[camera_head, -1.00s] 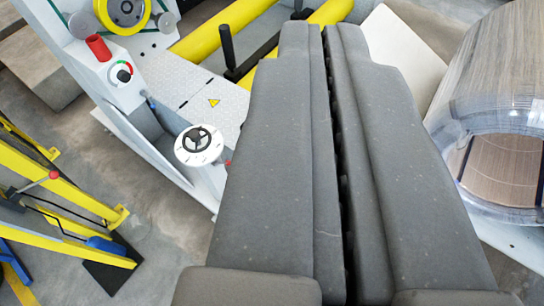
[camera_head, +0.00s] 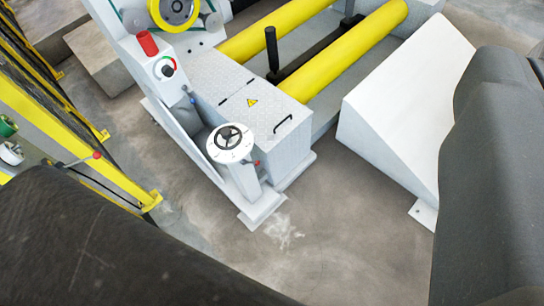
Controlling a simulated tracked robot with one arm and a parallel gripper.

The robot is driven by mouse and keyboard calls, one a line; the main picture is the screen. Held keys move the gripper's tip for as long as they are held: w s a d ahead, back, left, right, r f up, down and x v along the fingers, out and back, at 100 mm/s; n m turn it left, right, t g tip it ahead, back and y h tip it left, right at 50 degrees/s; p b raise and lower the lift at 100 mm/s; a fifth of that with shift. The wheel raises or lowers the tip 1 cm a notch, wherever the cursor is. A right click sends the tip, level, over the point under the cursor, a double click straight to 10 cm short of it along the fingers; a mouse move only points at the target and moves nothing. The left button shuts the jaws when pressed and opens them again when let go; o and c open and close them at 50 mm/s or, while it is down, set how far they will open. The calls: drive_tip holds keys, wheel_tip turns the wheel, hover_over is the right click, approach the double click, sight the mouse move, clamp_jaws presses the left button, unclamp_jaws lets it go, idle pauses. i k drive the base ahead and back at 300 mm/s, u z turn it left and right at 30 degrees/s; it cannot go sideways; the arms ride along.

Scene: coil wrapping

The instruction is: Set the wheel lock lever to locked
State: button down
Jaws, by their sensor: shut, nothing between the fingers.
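My gripper (camera_head: 497,65) is the large grey shape at the right edge of the head view, partly cut off by the frame. It is shut and empty, and touches nothing that I can see. A thin lever with a red ball knob (camera_head: 97,155) shows at the left, beside a yellow frame. A white round dial with a black handwheel (camera_head: 229,138) tops a white post left of centre, with a small red part (camera_head: 257,163) on its side. I cannot tell for certain which of these is the wheel lock lever, nor read its setting.
The white machine has a metal cover (camera_head: 240,92) with a warning triangle, and yellow rollers (camera_head: 355,60) behind it. A white sloped block (camera_head: 405,110) stands right of it. Yellow framing (camera_head: 80,135) runs along the left. Bare concrete floor (camera_head: 340,215) lies at centre front.

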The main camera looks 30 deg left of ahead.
sight(244, 162)
drive_tip(key=i, duration=0.9)
drive_tip(key=u, duration=0.05)
